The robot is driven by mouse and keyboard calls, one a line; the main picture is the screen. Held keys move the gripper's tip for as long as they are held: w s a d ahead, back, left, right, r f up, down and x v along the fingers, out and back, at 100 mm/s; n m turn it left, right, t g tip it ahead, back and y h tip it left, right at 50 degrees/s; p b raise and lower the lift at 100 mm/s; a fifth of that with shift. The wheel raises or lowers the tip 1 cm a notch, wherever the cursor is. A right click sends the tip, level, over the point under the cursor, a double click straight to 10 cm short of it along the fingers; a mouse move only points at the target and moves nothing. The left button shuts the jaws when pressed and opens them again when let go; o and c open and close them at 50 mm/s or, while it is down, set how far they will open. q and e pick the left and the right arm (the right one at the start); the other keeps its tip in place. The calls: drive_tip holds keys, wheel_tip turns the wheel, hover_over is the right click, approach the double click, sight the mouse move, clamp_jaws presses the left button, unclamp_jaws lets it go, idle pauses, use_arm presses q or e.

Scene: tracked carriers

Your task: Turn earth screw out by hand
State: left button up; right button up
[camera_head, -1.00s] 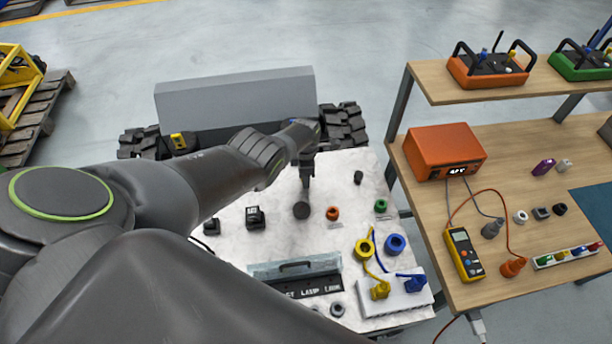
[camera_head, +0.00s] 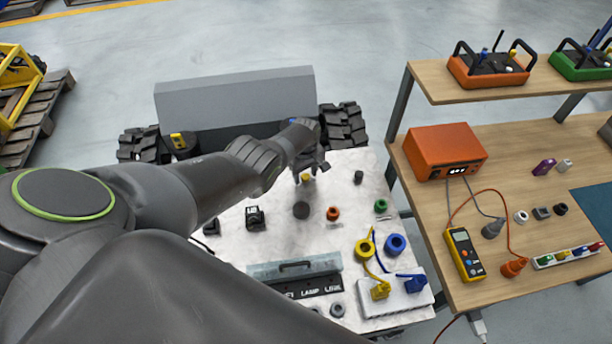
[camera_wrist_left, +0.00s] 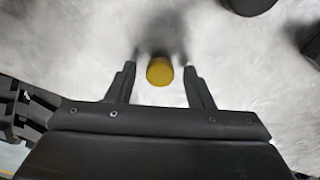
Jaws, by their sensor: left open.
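A small yellow knob (camera_head: 306,178), which looks like the earth screw, stands on the pale top plate (camera_head: 340,165) of the carrier. It also shows as a yellow round end (camera_wrist_left: 159,71) in the left wrist view. My left gripper (camera_head: 309,171) is right at the knob, its fingers partly hidden by the wrist in the head view. In the left wrist view my left gripper (camera_wrist_left: 160,75) is open, with one finger on each side of the knob and a gap on both sides. A blurred dark shadow lies beyond the knob. My right gripper is not in view.
A dark round knob (camera_head: 301,210), an orange fitting (camera_head: 333,213) and a green one (camera_head: 381,205) stand nearby on the plate. A wooden bench (camera_head: 450,290) stands right.

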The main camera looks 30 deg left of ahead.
use_arm(q)
drive_tip(key=m, duration=0.4)
drive_tip(key=shift+m, duration=0.4)
drive_tip(key=m, duration=0.5)
drive_tip(key=c, duration=0.8)
drive_tip(key=n, duration=0.7)
drive_tip(key=shift+n, duration=1.4)
